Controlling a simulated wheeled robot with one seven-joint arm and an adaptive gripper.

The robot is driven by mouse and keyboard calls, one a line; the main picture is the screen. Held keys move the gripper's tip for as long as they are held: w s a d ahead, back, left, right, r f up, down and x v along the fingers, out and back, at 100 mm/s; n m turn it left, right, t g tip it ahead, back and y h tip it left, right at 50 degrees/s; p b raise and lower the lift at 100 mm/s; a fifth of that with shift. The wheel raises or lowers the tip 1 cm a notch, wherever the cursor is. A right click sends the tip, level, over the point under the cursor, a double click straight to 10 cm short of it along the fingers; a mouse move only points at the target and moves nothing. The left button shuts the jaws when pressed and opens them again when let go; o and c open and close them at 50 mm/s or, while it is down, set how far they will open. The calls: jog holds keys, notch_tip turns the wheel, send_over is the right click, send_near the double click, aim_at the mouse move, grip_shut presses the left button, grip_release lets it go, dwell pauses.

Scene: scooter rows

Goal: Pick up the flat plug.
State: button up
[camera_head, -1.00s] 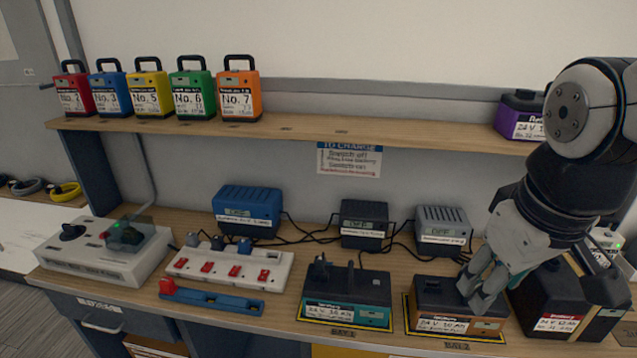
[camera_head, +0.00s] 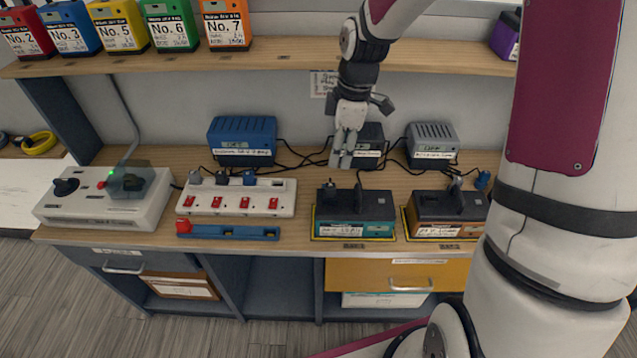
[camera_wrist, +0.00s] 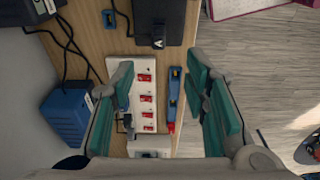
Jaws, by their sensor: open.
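Several plugs are in view, and I cannot tell for sure which one is the flat plug. A grey plug (camera_head: 194,177), a dark plug (camera_head: 221,178) and a blue plug (camera_head: 249,177) stand along the back of the white power strip (camera_head: 270,207). A black plug (camera_head: 328,188) sits on the teal battery pack (camera_head: 372,218); a marked black plug also shows in the wrist view (camera_wrist: 158,42). My gripper (camera_head: 343,160) hangs open and empty before the black charger (camera_head: 371,137). In the wrist view its fingers (camera_wrist: 160,75) spread above the strip.
A blue charger (camera_head: 242,142) and a grey charger (camera_head: 433,142) stand at the back, with loose cables. A blue tool (camera_head: 228,232) lies before the strip. An orange battery pack (camera_head: 440,217) is to the right. The shelf (camera_head: 300,52) overhangs the bench.

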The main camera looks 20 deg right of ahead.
aim_at(331, 185)
jog(key=f, duration=0.5)
jog(key=a+f, duration=0.1)
jog(key=f, duration=0.2)
jog(key=shift+w+f, duration=0.1)
jog(key=shift+f, duration=0.2)
jog(key=shift+w+a+f+p, duration=0.15)
jog(key=shift+f+p, duration=0.2)
jog(key=shift+f, duration=0.75)
jog(key=shift+w+a+f+p, duration=0.15)
jog(key=shift+f+p, duration=0.15)
jog(key=shift+f, duration=0.8)
jog(key=shift+c, duration=0.3)
grip_shut()
